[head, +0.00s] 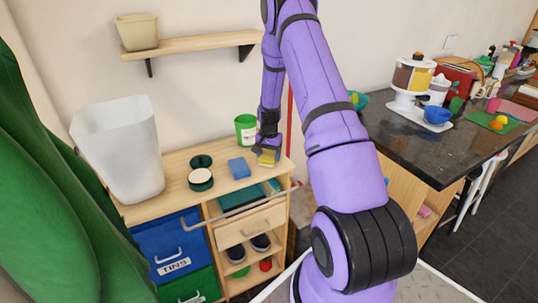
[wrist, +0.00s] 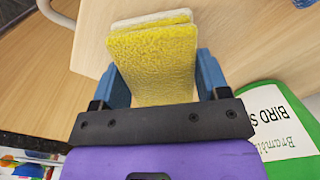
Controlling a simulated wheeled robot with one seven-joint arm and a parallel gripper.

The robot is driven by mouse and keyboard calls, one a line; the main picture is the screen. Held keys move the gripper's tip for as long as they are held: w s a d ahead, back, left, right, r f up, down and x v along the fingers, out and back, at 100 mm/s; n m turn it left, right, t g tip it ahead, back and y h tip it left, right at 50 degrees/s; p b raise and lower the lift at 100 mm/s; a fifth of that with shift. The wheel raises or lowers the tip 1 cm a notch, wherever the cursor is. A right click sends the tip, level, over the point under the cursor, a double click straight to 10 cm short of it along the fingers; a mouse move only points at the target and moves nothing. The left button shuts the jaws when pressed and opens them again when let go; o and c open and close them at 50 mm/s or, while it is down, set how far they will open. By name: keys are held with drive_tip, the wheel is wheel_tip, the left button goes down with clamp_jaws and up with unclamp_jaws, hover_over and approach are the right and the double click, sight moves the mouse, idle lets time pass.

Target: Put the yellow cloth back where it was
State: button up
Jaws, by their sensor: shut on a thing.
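The yellow cloth (wrist: 155,60) is a folded, fuzzy pad with a paler layer behind it. My gripper (wrist: 157,75) is shut on it, with one blue finger on each side. In the head view the cloth (head: 267,158) shows at the end of my arm, over the right end of the wooden cabinet top (head: 222,190). I cannot tell whether the cloth touches the top. Part of it is hidden by my gripper.
A blue sponge-like block (head: 238,168) lies left of my gripper. A green tin (head: 246,130) with a label stands behind it. A rail (head: 250,207) runs along the cabinet's front.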

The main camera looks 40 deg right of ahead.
sight(269, 154)
drive_tip(key=o, duration=0.8)
drive_tip(key=shift+r, duration=0.15)
wheel_tip(269, 154, up, 12)
drive_tip(key=s+a+r+n+t, duration=0.1)
drive_tip(key=s+a+r+n, duration=0.3)
drive_tip(key=a+r, duration=0.65)
drive_tip(key=s+a+r+n+t, duration=0.2)
drive_tip(key=s+a+r, duration=0.45)
drive_tip(key=r, duration=0.75)
drive_tip(key=shift+s+a+r+n+t, duration=0.35)
drive_tip(key=shift+s+a+r+n, duration=0.65)
drive_tip(key=shift+s+a, duration=1.8)
drive_tip(key=shift+s+a+r+n+t, duration=0.4)
drive_tip(key=shift+s+a+r+n, duration=0.7)
drive_tip(key=shift+s, duration=3.25)
drive_tip(key=shift+s+a+r+n+t, duration=0.35)
drive_tip(key=shift+s+a+r+n, duration=0.5)
drive_tip(key=shift+s+a, duration=2)
